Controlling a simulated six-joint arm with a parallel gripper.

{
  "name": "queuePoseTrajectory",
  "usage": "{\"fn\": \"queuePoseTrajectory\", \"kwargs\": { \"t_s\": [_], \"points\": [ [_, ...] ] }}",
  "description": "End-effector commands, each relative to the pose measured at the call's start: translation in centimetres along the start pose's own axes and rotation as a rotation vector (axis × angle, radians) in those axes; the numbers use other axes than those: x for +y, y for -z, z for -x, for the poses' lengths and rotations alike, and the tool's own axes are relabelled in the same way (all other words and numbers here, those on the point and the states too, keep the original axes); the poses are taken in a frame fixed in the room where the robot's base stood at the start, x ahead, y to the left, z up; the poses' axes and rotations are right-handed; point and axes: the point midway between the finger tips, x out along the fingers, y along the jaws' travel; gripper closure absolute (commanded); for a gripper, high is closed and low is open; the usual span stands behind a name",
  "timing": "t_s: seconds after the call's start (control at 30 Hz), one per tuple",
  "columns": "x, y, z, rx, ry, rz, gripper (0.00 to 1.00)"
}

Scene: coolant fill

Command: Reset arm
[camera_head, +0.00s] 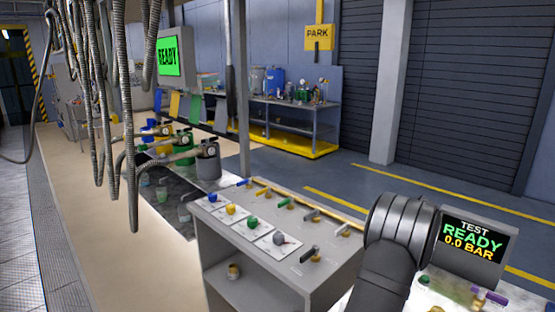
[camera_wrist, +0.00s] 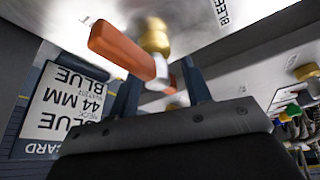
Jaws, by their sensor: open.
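My gripper (camera_wrist: 160,88) shows in the wrist view as two dark fingers, apart. An orange-red handle (camera_wrist: 122,50) on a brass fitting (camera_wrist: 154,38) lies just beyond the fingertips, partly across the space between them. The picture is blurred, and I cannot tell whether the fingers touch the handle. Lettering that starts "BLEE" is beside the fitting. In the head view my dark arm rises at the lower right, and the gripper itself is hidden.
A grey console (camera_head: 290,262) carries coloured knobs and levers. A test screen (camera_head: 474,240) reads "TEST READY 0.0 BAR". Another screen (camera_head: 168,56) reads "READY". Hoses (camera_head: 128,120) hang at left. A white card (camera_wrist: 60,108) reads "BLUE 44 MM". A yellow "PARK" sign (camera_head: 318,36) is behind.

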Motion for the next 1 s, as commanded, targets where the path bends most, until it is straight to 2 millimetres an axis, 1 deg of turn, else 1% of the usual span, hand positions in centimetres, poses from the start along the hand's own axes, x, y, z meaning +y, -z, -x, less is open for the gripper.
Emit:
{"fn": "queuePoseTrajectory", "kwargs": {
  "t_s": [0.3,0.5,0.7,1.0],
  "points": [
    [0.23,-0.02,0.06,-0.001,-0.094,-0.226,0.55],
    [0.36,-0.04,0.02,-0.001,-0.139,-0.336,0.55],
    [0.46,-0.10,0.03,-0.001,-0.164,-0.395,0.55],
    [0.52,-0.12,0.06,0.000,-0.169,-0.408,0.55]
  ]
}}
